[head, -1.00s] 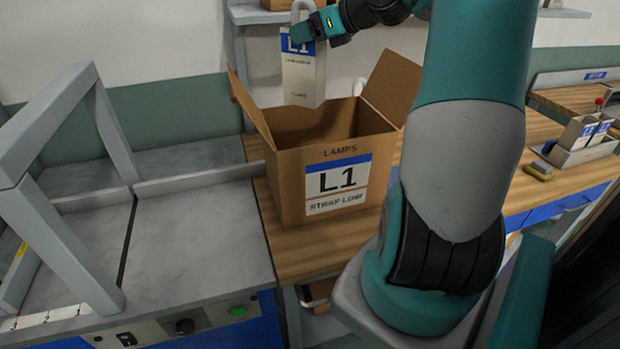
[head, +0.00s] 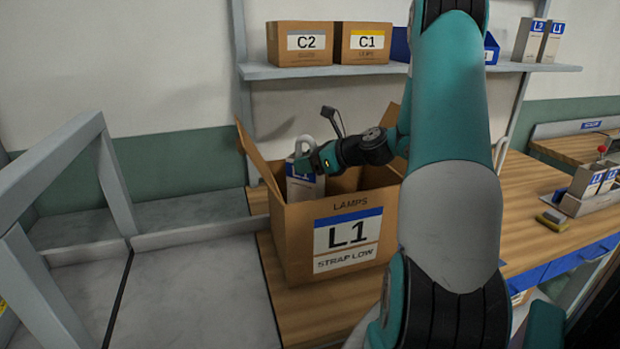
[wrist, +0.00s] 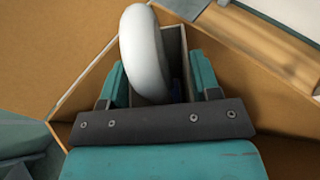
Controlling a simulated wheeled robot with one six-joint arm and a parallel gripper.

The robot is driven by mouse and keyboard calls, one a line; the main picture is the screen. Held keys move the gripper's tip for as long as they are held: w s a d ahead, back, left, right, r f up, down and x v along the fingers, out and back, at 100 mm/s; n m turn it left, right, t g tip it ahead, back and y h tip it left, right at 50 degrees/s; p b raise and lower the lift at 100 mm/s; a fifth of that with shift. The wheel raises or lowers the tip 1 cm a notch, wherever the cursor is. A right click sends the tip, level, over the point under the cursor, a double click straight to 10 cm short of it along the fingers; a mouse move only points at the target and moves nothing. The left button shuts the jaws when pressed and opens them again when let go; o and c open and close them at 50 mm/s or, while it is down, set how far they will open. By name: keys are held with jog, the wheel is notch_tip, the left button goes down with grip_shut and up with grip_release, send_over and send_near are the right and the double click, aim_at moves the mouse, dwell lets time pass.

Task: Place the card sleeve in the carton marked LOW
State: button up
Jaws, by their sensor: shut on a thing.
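The carton (head: 346,271) stands open on the wooden bench, labelled L1, LAMPS and STRAP LOW. The card sleeve (head: 304,191), white with a blue band, is upright inside the carton's left part, its lower end hidden behind the front wall. My gripper (head: 304,164) is shut on the sleeve near its top, at about the rim height of the carton. In the wrist view the sleeve (wrist: 175,52) is between the fingers, with a white curved loop (wrist: 145,55) beside it and the carton's brown walls (wrist: 60,50) around. The carton floor under the sleeve is hidden.
A grey frame (head: 60,170) stands on the grey table at left. The shelf (head: 380,73) above holds cartons C2 (head: 300,44) and C1 (head: 362,43) plus more sleeves (head: 540,40). A holder (head: 585,204) with sleeves and a yellow-topped block (head: 551,219) sit at right.

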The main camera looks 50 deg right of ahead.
aim_at(310, 178)
jog(key=shift+f, duration=2.3)
jog(key=shift+f, duration=0.65)
jog(key=o, duration=1.1)
jog(key=shift+s, duration=0.1)
jog(key=shift+r, duration=0.15)
jog(key=shift+r, duration=0.35)
jog(key=b+v, duration=0.1)
jog(key=v, duration=0.6)
jog(key=shift+s+d+r, duration=0.15)
jog(key=shift+s, duration=0.1)
